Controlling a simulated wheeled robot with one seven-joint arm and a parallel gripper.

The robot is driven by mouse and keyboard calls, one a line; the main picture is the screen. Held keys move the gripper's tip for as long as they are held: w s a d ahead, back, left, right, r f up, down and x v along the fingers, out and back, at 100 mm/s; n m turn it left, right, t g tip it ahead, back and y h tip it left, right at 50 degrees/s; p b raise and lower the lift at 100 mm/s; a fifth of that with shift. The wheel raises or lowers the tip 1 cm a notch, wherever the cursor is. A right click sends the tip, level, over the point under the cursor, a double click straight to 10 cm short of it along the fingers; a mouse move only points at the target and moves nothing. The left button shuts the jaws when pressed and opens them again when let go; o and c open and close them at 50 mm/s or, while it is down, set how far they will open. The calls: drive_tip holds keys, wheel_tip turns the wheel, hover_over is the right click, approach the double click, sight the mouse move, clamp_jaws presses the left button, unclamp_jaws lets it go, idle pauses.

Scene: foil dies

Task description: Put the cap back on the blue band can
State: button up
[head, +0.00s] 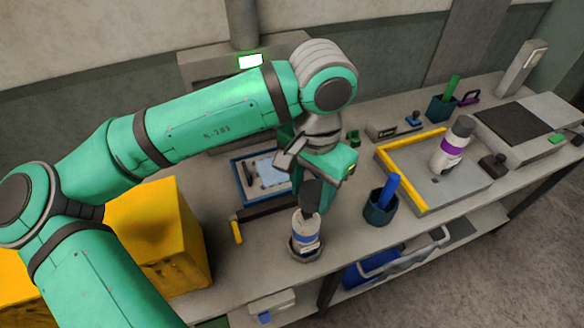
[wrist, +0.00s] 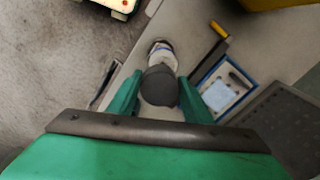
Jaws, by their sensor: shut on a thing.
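The blue band can (head: 305,232) is white with a blue band and stands upright in a dark ring-shaped holder (head: 305,252) near the table's front edge. My gripper (head: 313,185) points down above it, shut on the dark grey cap (head: 312,198). In the wrist view the cap (wrist: 160,85) sits between my two green fingers (wrist: 160,92), and the white can (wrist: 161,54) shows partly behind it. The cap is over the can's top. I cannot tell whether they touch, because the cap and fingers hide the can's rim.
A purple band can (head: 450,148) with a grey cap stands on a yellow-edged tray (head: 410,190) at right. A dark cup (head: 380,208) with a blue stick stands close to the right of my gripper. A blue-framed tray (head: 240,180) lies behind, a yellow box (head: 155,235) left.

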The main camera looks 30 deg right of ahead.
sight(306, 214)
drive_tip(key=shift+w, duration=0.3)
drive_tip(key=shift+w+f, duration=0.1)
drive_tip(key=shift+f, duration=3.05)
drive_tip(key=shift+a, duration=0.25)
drive_tip(key=shift+f, duration=0.25)
drive_tip(key=o, duration=1.7)
drive_tip(key=shift+c, duration=0.2)
